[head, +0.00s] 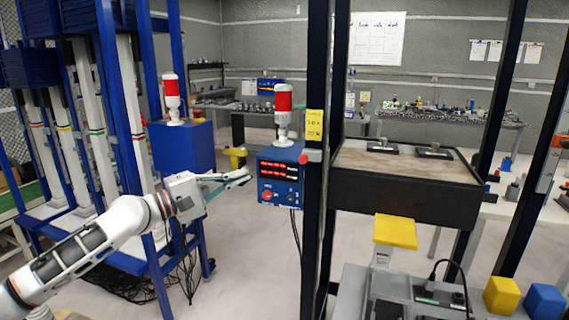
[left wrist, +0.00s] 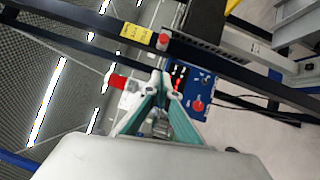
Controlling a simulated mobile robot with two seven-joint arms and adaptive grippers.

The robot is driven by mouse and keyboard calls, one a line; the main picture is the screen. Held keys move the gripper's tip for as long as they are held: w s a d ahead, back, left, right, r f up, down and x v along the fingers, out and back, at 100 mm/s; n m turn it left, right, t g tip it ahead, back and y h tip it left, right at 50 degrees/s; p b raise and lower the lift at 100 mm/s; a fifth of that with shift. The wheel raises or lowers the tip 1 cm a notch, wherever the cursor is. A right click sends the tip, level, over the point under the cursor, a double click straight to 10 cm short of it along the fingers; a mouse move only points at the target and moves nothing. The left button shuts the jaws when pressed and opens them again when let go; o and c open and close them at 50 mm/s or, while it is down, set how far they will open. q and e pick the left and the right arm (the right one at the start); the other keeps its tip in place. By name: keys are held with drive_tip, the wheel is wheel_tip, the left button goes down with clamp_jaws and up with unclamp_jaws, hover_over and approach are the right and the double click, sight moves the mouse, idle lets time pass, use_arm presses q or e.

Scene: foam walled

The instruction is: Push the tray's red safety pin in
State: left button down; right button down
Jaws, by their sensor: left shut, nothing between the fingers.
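The red safety pin (head: 303,158) is a small red knob on the side of the dark upright post, just left of the tray. It also shows in the left wrist view (left wrist: 164,38), ahead of the fingertips. The tray (head: 400,198) is a dark, deep-sided box with a brown top, held between dark posts. My left gripper (head: 246,176) is shut and empty. Its fingers point right, left of the pin and close to the blue control box, with a gap to the pin. In the left wrist view my closed fingertips (left wrist: 161,80) appear beside the blue box. My right gripper is not in view.
The blue control box (head: 281,180) with red displays and a red-and-white beacon (head: 283,112) stands close to my left fingers. A yellow label (head: 314,124) is on the post above the pin. A blue rack (head: 150,235) stands left. Yellow (head: 502,295) and blue (head: 545,302) cubes sit lower right.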

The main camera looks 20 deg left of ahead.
use_arm(q)
drive_tip(key=shift+w, duration=0.1)
drive_tip(key=s+d+p+x, duration=0.1)
drive_tip(key=p+x, duration=0.3)
drive_tip(key=x, duration=0.8)
drive_tip(key=shift+d+p, duration=0.35)
drive_tip(key=shift+d, duration=0.45)
drive_tip(key=shift+r, duration=0.15)
